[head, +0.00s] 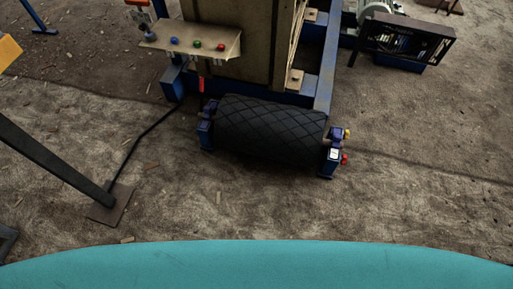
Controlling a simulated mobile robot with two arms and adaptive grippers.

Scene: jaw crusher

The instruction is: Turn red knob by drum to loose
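The black drum (270,128) with a diamond pattern lies across the lower end of the blue machine frame. At its right end is a blue bearing block (329,158) with a small red knob (344,159) on its outer side. A small yellow part (346,134) sits just above the red knob. Whether the knob is tight or loose cannot be told at this size. Neither of my grippers shows in the head view.
A control panel (190,38) with several coloured buttons stands above left of the drum. A dark slanted post on a foot plate (111,204) stands at left, with a black cable (145,135) nearby. Dirt ground (420,190) right of the drum is largely clear.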

